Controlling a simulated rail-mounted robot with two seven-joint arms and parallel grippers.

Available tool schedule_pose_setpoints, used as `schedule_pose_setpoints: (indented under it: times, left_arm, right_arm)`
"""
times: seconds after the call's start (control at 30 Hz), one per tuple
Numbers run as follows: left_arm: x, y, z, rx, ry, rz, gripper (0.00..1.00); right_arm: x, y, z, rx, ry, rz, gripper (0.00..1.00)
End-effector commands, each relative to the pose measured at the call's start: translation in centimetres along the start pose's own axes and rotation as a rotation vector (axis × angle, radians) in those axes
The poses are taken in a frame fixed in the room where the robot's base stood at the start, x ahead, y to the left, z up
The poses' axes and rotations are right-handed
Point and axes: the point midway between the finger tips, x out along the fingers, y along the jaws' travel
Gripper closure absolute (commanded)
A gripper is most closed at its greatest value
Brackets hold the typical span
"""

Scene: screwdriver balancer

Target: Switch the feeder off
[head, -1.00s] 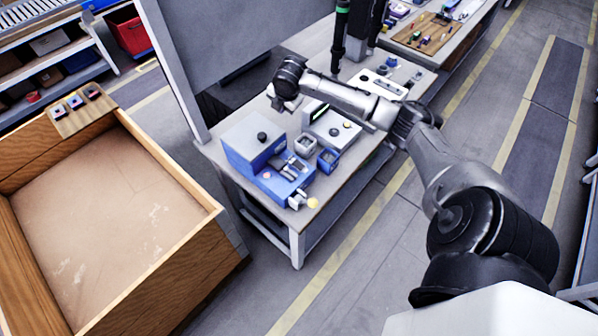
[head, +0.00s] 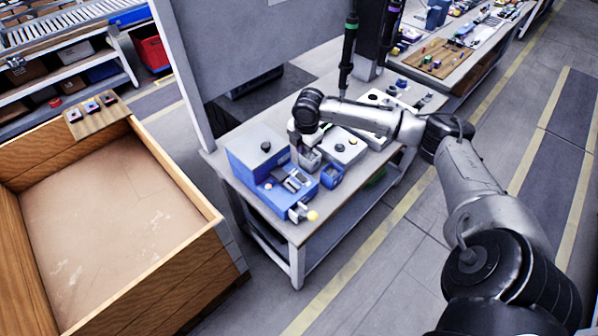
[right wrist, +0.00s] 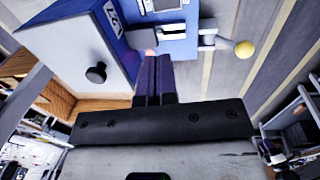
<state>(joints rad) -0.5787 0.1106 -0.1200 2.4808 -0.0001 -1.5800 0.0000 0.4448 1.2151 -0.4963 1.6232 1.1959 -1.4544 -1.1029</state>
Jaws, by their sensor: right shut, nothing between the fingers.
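The feeder (head: 248,160) is a blue box with a light grey top and a black knob (head: 266,146), on the near end of the workbench. In the right wrist view the feeder (right wrist: 118,35) shows its black knob (right wrist: 96,73) and a "27" label. A small pinkish button (right wrist: 150,52) is at the fingertips, partly covered by them; I cannot tell whether they touch. My right gripper (head: 302,160) is beside the feeder, pointing down. Its dark purple fingers (right wrist: 153,62) are shut and empty. My left gripper is not in view.
A lever with a yellow ball (head: 313,216) sticks out at the bench's near corner. A blue bin (head: 331,175) and a light box with a black knob (head: 340,146) stand close to my right gripper. A grey panel (head: 240,50) rises behind the bench.

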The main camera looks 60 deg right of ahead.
Motion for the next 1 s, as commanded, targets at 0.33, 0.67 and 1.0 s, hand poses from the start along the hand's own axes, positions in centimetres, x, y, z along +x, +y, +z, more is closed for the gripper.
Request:
schedule_pose_setpoints:
  times: [0.33, 0.67, 1.0]
  left_arm:
    - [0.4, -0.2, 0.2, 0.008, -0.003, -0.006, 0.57]
    - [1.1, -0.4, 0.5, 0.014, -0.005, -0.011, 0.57]
    - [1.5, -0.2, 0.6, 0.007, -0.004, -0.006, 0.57]
  right_arm:
    - [3.5, -0.1, 0.0, 0.001, 0.001, -0.003, 1.00]
    - [9.6, 0.0, 0.0, 0.000, 0.001, -0.001, 1.00]
    - [13.3, 0.0, 0.0, -0.001, -0.001, 0.001, 1.00]
